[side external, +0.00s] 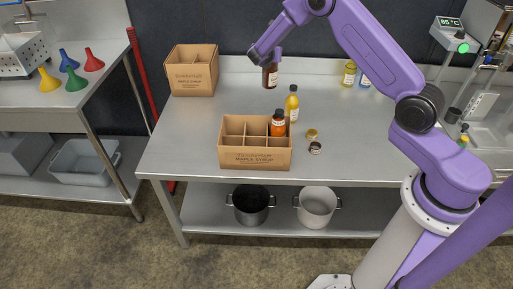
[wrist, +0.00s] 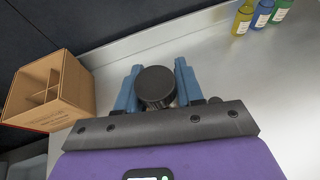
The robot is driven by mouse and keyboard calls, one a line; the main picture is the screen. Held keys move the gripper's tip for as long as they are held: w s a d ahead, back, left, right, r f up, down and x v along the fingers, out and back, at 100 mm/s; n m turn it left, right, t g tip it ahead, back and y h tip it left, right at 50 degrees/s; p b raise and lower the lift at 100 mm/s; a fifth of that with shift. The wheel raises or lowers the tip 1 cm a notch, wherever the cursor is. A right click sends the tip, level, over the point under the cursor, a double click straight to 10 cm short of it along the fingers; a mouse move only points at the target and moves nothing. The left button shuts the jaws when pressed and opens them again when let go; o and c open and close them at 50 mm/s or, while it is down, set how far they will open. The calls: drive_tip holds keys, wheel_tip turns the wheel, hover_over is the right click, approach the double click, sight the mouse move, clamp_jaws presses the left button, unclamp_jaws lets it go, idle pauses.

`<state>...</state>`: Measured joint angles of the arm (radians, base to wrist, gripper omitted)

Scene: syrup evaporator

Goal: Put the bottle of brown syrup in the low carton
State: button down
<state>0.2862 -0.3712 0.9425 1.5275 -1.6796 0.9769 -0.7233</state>
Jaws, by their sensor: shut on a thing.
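The bottle of brown syrup (side external: 270,76) hangs in my gripper (side external: 268,60), above the back of the steel table. It looks upright, with a pale label. In the wrist view its dark cap (wrist: 155,86) sits between the two blue fingers of my gripper (wrist: 156,88). The low carton (side external: 255,157) stands at the table's front edge, toward me from the bottle. It has several compartments, and an orange bottle (side external: 278,124) stands in one on its right side. The low carton does not show in the wrist view.
A taller carton (side external: 192,72) stands at the back left; it also shows in the wrist view (wrist: 75,90). A yellow bottle (side external: 292,104) stands just behind the low carton. Two small caps or jars (side external: 314,147) lie to its right. More bottles (side external: 349,75) stand at the back right.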

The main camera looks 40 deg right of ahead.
drive_tip(key=shift+a+r, duration=0.25)
drive_tip(key=shift+r, duration=0.3)
drive_tip(key=shift+a+r, duration=0.25)
drive_tip(key=shift+r, duration=0.25)
drive_tip(key=s+a+n+t+y, duration=0.1)
drive_tip(key=a+n+t+y, duration=0.25)
drive_tip(key=a, duration=1.45)
wheel_tip(320, 180, down, 15)
drive_tip(key=shift+s+a+h, duration=0.15)
drive_tip(key=shift+a+h, duration=0.05)
drive_tip(key=shift+h, duration=0.15)
drive_tip(key=shift+f, duration=0.7)
drive_tip(key=c, duration=0.7)
unclamp_jaws()
drive_tip(key=shift+g, duration=0.25)
